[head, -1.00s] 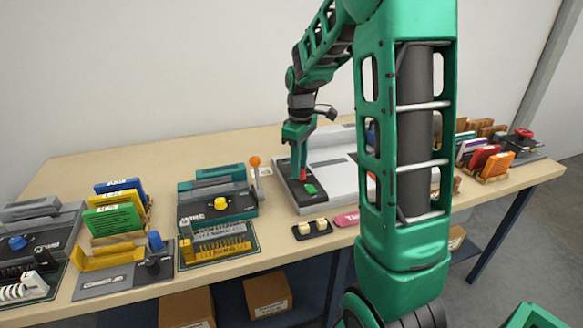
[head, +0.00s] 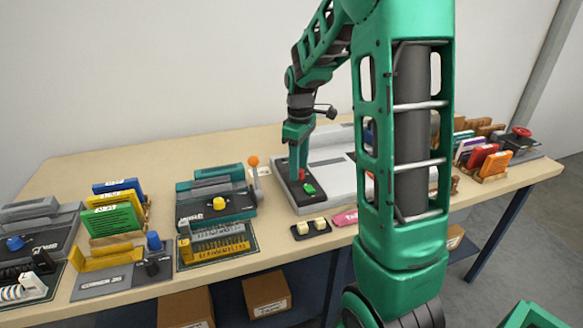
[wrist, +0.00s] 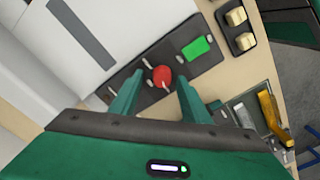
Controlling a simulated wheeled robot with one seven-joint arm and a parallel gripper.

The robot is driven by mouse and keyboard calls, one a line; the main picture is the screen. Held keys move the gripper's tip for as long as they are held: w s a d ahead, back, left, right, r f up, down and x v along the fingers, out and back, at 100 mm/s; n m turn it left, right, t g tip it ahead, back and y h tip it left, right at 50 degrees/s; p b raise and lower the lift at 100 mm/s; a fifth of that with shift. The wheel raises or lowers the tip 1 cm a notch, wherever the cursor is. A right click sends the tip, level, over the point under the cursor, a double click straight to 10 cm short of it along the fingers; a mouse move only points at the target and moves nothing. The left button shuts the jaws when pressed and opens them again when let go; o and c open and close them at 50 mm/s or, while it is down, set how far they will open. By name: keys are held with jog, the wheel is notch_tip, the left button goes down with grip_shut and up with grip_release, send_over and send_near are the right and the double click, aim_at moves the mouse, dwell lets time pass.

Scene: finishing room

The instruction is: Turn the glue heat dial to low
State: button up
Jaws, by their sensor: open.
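The red dial (wrist: 162,76) sits on the black control panel (wrist: 205,55) of the large grey-white machine (head: 328,158). A green button (wrist: 196,47) is on the same panel. My gripper (wrist: 152,90) is open, its two green fingers on either side of the dial in the wrist view, with no clear contact. In the head view my gripper (head: 297,170) points down over the panel, and the red dial (head: 302,174) shows beside its fingertips. The dial's markings and setting are too small to read.
A teal machine with a yellow knob (head: 218,203) stands to the left. My own arm hides the machine's right part.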

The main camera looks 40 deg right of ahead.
notch_tip(320, 180, up, 11)
jog(key=shift+f, duration=0.15)
dwell(0.4)
dwell(0.4)
